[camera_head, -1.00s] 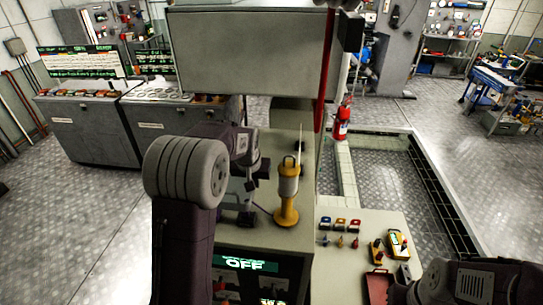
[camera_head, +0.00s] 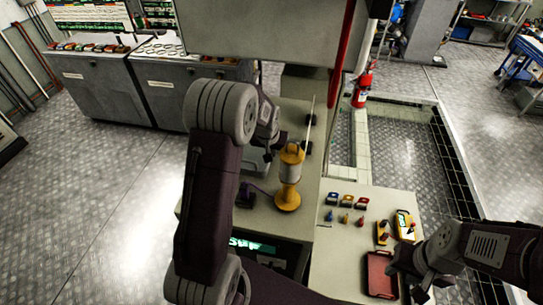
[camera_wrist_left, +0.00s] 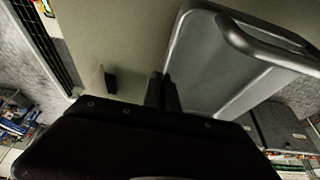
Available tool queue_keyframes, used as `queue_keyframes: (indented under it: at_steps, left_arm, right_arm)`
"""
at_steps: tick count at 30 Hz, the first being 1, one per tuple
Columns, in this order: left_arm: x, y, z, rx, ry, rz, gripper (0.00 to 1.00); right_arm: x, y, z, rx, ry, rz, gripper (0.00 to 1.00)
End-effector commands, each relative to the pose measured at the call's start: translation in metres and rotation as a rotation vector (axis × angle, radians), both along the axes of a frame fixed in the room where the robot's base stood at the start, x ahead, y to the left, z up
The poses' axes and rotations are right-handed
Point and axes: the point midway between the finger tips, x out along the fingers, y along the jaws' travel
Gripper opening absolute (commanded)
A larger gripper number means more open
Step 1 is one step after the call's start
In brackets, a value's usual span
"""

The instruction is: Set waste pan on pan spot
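The waste pan (camera_head: 256,160) is a pale grey metal pan on or just above the counter, partly hidden behind my left arm. In the left wrist view the pan (camera_wrist_left: 207,60) fills the upper right, with a rounded rim and a bar handle. My left gripper (camera_head: 268,140) is at the pan; in the wrist view its dark fingers (camera_wrist_left: 163,92) are close together at the pan's near left rim and look shut on it. My right gripper (camera_head: 404,284) hangs by the side table, apparently open and empty. I cannot identify the pan spot.
A yellow lantern-like object (camera_head: 289,180) stands upright right of the pan. The side table (camera_head: 340,265) holds a red tray (camera_head: 380,274), small coloured parts and a yellow device (camera_head: 404,226). A large grey box (camera_head: 265,30) overhangs the back. A fire extinguisher (camera_head: 361,90) stands behind.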

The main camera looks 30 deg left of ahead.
Motion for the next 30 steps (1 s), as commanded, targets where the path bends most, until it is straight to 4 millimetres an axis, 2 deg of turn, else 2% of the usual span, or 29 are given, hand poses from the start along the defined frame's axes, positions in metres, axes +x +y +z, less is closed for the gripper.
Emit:
queue_keyframes:
  at_steps: [7,18,20,21,30]
  left_arm:
    - [-0.001,0.000,-0.036,0.000,0.003,-0.001,0.00]
    - [0.000,0.000,-0.044,-0.001,0.000,0.000,0.00]
    - [-0.001,0.000,-0.042,-0.001,0.002,0.000,0.19]
    - [-0.001,0.000,-0.042,-0.001,0.002,0.000,0.24]
    - [-0.001,0.000,-0.041,-0.001,0.002,0.000,0.24]
  right_arm:
    - [0.000,0.000,0.012,0.000,0.000,0.000,0.36]
    - [0.000,0.000,0.007,0.000,0.000,0.000,0.36]
    - [0.000,0.000,0.008,0.000,0.000,0.000,0.36]
    - [0.000,0.000,0.008,0.000,0.000,0.000,0.36]
    - [0.000,0.000,0.010,0.000,0.000,0.000,0.36]
